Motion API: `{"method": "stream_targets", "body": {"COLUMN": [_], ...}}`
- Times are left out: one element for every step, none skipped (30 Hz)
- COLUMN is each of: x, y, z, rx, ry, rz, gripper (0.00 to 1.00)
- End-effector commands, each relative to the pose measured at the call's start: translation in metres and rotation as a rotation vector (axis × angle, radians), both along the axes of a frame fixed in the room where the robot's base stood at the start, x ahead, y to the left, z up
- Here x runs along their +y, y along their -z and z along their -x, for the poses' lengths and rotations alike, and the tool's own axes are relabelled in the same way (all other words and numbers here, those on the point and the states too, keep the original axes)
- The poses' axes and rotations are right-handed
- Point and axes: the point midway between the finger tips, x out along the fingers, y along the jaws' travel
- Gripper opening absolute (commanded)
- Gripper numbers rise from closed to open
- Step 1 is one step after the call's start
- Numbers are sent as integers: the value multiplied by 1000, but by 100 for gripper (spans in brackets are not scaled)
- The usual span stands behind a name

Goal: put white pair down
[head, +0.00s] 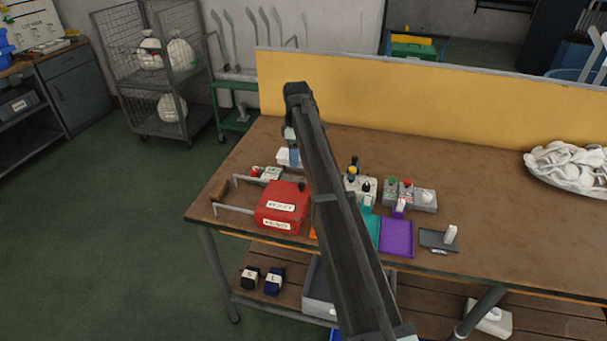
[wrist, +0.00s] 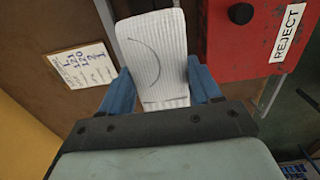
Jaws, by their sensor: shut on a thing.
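My gripper (wrist: 152,92) is shut on the white pair (wrist: 153,45), a flat, ribbed white bundle held between two blue fingers. A thin dark curved line marks its face. In the head view my gripper (head: 294,154) hangs at the left part of the table, behind the red reject box (head: 282,204), with a white bit of the pair (head: 283,157) beside it. The red box also shows at the right in the wrist view (wrist: 250,40). My arm hides part of the table. I cannot tell whether the pair touches the surface.
The brown table (head: 480,185) has a yellow panel (head: 400,100) along its back. A purple tray (head: 397,238), a button box (head: 410,195) and a dark small tray (head: 438,239) stand right of my arm. A printed card (wrist: 83,64) lies left of the pair.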

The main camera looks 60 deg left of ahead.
Motion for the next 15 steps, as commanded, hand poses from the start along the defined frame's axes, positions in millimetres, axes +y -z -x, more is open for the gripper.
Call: {"method": "stream_targets", "body": {"x": [-1, -3, -6, -10, -15, -26, -34, -43, -55, -63, -71, -82, -89, -96, -105], "y": [-4, -6, -10, -12, -14, -16, -17, -17, -17, -18, -18, -18, -18, -18, -18], "z": [-5, -9, -15, -19, -23, -26, -28, -29, -30, -30, -30, -30, -29, -29, -28], "rx": [-1, -1, -1, -2, -3, -4, -4, -5, -6, -6, -7, -7, -8, -8, -9], "ry": [5, 9, 16, 22, 27, 34, 39, 44, 49, 53, 56, 60, 63, 68, 80], "rz": [-1, -2, -3, -5, -7, -9, -11, -13, -16, -16, -18, -20, -20, -20, -21], "gripper": [32, 32, 32, 32, 32, 32, 32, 32, 32, 32, 32, 32, 32, 32, 32]}}
